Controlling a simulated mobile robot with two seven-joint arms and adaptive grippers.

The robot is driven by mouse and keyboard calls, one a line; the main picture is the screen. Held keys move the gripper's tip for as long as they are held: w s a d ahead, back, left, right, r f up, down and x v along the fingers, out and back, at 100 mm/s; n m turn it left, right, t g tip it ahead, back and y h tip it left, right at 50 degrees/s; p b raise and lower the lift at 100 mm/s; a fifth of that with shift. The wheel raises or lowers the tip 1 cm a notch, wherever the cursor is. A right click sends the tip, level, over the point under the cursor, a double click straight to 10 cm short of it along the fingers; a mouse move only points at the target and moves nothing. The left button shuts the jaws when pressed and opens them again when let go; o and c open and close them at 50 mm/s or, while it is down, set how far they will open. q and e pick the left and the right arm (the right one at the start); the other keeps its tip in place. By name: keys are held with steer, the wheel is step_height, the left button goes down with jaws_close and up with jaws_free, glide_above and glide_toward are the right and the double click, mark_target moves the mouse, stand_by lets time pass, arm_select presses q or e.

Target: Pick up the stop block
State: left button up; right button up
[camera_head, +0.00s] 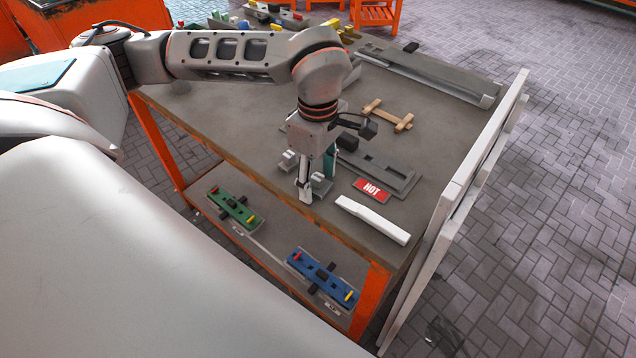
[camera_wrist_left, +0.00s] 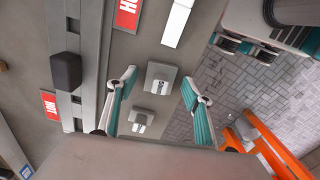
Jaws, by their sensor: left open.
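Two small grey blocks that could be the stop block stand on the workbench; I cannot tell which one is meant. In the left wrist view, one block (camera_wrist_left: 161,78) lies between my open fingertips and the other (camera_wrist_left: 141,121) is nearer the palm. In the head view, one block (camera_head: 321,187) is beside the fingers, partly hidden, and the other (camera_head: 288,158) is left of the gripper. My left gripper (camera_head: 318,178) points down over the bench, open and empty; its teal finger pads show in the left wrist view (camera_wrist_left: 158,86).
A grey slotted rail (camera_head: 375,172), a red HOT sign (camera_head: 371,190) and a white bar (camera_head: 372,219) lie right of the gripper on the workbench (camera_head: 235,125). A wooden piece (camera_head: 388,115) lies behind. Green (camera_head: 235,208) and blue (camera_head: 322,277) fixtures sit on the lower shelf.

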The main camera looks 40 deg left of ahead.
arm_select(q)
steer(key=shift+c, duration=0.4)
steer(key=c, duration=1.2)
steer(key=shift+r, duration=0.1)
